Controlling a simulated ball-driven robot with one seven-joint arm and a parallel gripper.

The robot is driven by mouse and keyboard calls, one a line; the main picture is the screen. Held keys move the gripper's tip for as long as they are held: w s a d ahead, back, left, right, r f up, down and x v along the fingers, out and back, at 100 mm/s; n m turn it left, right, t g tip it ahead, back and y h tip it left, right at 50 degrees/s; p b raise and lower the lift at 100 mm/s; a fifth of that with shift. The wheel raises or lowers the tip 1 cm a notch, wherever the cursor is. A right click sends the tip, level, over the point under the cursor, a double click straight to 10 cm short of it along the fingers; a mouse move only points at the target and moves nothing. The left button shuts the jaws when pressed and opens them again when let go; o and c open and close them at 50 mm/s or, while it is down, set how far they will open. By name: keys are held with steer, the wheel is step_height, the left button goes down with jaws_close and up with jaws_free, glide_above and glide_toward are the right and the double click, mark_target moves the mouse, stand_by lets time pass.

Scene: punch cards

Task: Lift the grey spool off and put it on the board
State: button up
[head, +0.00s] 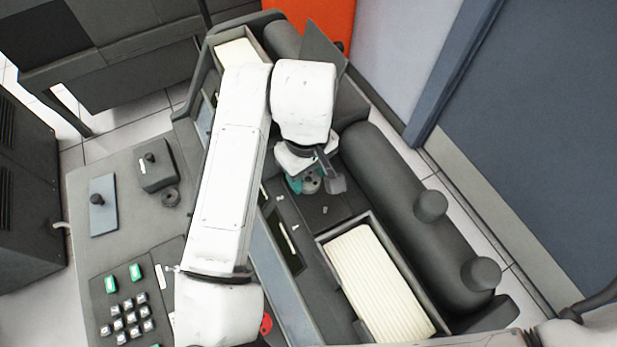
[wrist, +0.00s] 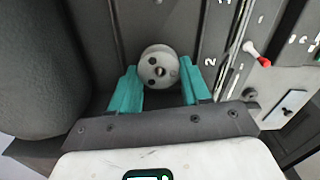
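The grey spool (wrist: 160,66), a round piece with a hole in its face, shows in the wrist view between the teal fingertips of my gripper (wrist: 158,90). The fingers are spread wider than the spool, with a gap on its right; I cannot tell whether the left finger touches it. In the head view the spool (head: 312,184) is partly hidden by my gripper (head: 308,182), over the dark machine top. A flat blue-grey plate (head: 104,220) with a dark knob lies on the desk at the left; I cannot tell whether this is the board.
A tray of cream cards (head: 375,280) lies right of my gripper, beside a long dark cylinder (head: 400,205) with round knobs. A dark box (head: 157,170) and a keypad (head: 127,318) stand on the desk (head: 125,245). A red-tipped lever (wrist: 257,54) shows in the wrist view.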

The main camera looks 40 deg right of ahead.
mark_target(306, 178)
steer(key=shift+c, duration=1.3)
steer(key=shift+r, duration=0.55)
step_height(306, 178, up, 2)
steer(key=shift+a+r, duration=0.15)
steer(key=a+r+p, duration=0.3)
steer(key=a+r, duration=1)
steer(key=shift+a+r, duration=0.3)
steer(key=shift+a, duration=0.05)
